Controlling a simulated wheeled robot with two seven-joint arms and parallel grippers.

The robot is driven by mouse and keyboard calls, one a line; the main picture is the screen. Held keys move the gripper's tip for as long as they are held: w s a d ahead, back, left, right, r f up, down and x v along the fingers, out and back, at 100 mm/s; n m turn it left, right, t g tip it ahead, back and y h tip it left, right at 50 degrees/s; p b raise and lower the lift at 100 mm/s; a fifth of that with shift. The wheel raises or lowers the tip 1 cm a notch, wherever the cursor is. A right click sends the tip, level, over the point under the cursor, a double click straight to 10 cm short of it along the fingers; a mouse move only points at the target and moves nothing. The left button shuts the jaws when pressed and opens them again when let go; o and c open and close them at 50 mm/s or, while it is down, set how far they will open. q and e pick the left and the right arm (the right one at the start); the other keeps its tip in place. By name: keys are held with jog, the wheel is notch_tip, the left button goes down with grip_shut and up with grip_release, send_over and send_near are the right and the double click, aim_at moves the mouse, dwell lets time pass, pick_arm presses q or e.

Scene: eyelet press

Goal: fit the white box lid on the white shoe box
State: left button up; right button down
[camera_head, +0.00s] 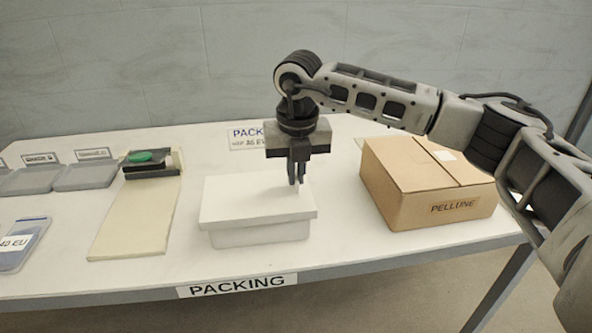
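The white box lid (257,199) lies over the white shoe box (262,234) near the front middle of the table. Its rim overhangs the box's front wall, and it looks about level. The far side of the lid and box is hidden. My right gripper (297,182) points straight down over the back right part of the lid. Its fingers are close together with nothing visible between them, and the tips are at or just above the lid's top; I cannot tell whether they touch. My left gripper is not in view.
A brown cardboard box (425,186) marked PELLUNE stands at the right. On the left are a cream board (137,217) with a dark device (150,163) and green top, grey trays (86,176) and a bag (22,245). The white table (185,240) is clear around the shoe box.

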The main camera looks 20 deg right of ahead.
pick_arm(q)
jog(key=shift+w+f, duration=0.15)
pick_arm(e)
jog(key=shift+f, duration=0.45)
pick_arm(q)
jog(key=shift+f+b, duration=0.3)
jog(key=shift+b, duration=0.25)
pick_arm(e)
jog(key=shift+f, duration=0.45)
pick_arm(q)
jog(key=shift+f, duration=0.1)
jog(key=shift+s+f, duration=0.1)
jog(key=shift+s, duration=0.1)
pick_arm(e)
jog(key=c, duration=1.5)
grip_release()
jog(key=shift+c, duration=0.2)
